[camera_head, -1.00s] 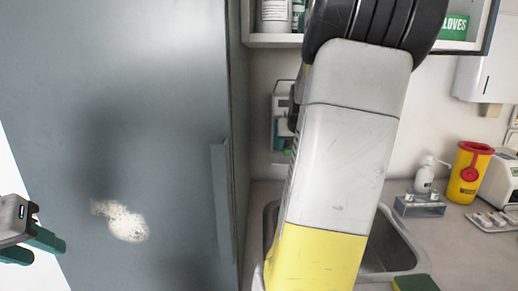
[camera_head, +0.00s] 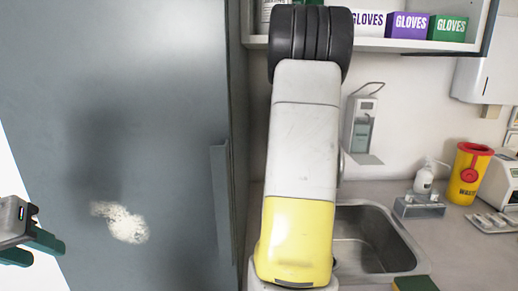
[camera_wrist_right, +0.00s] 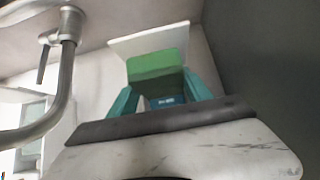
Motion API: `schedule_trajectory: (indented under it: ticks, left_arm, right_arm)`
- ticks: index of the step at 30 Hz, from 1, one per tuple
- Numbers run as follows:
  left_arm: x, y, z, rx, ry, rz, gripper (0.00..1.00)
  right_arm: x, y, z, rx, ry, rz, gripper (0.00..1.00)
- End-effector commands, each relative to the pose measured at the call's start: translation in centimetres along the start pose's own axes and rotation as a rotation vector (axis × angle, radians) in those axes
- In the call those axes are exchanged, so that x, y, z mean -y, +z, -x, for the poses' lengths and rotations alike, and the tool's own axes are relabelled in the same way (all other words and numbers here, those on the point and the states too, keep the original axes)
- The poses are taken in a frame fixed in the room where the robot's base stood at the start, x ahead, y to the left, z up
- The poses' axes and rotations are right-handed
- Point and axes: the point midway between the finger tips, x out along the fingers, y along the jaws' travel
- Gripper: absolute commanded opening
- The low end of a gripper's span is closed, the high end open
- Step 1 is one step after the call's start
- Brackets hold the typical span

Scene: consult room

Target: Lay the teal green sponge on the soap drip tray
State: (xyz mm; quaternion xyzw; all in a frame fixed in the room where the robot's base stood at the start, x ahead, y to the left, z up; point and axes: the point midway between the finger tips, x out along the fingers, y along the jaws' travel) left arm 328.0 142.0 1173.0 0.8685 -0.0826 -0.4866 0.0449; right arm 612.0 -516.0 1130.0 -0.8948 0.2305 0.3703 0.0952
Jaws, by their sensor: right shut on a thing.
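The teal green sponge (camera_wrist_right: 158,64) is between the teal fingers of my right gripper (camera_wrist_right: 160,92) in the right wrist view. That gripper is shut on it. A pale flat plate (camera_wrist_right: 128,45), which looks like the soap drip tray, shows just beyond the sponge; I cannot tell whether they touch. In the head view the drip tray (camera_head: 364,159) juts out below the wall soap dispenser (camera_head: 363,120), above the sink. My right arm hides the right gripper and sponge there. My left gripper (camera_head: 34,248) is at the far left, open and empty.
A tap (camera_wrist_right: 62,75) stands at the left of the right wrist view. The sink (camera_head: 365,240) lies below the dispenser. A yellow and green sponge (camera_head: 414,284), a pump bottle (camera_head: 424,178) and a yellow waste bin (camera_head: 467,174) are on the counter. Glove boxes (camera_head: 408,25) line the shelf.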

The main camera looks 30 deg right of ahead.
Motion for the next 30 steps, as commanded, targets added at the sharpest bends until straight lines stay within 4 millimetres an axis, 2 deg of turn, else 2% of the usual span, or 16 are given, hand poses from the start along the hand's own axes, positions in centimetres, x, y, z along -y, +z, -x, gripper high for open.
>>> schedule_trajectory:
  ticks: [16,17,20,30]
  left_arm:
    - [0.00,0.00,0.00,0.000,0.000,0.000,0.36]
    - [0.00,0.00,0.00,0.000,0.000,0.000,0.36]
    - [0.00,0.00,0.00,0.000,0.000,0.000,0.36]
    - [0.00,0.00,0.00,0.000,0.000,0.000,0.36]
  right_arm:
    - [0.02,0.88,-0.85,0.001,0.000,0.000,0.08]
    - [0.03,0.88,-0.84,0.001,0.000,0.000,0.60]
    - [0.02,0.86,-0.83,0.000,0.000,0.000,0.79]
    - [0.02,0.73,-0.72,-0.001,0.000,0.001,0.80]
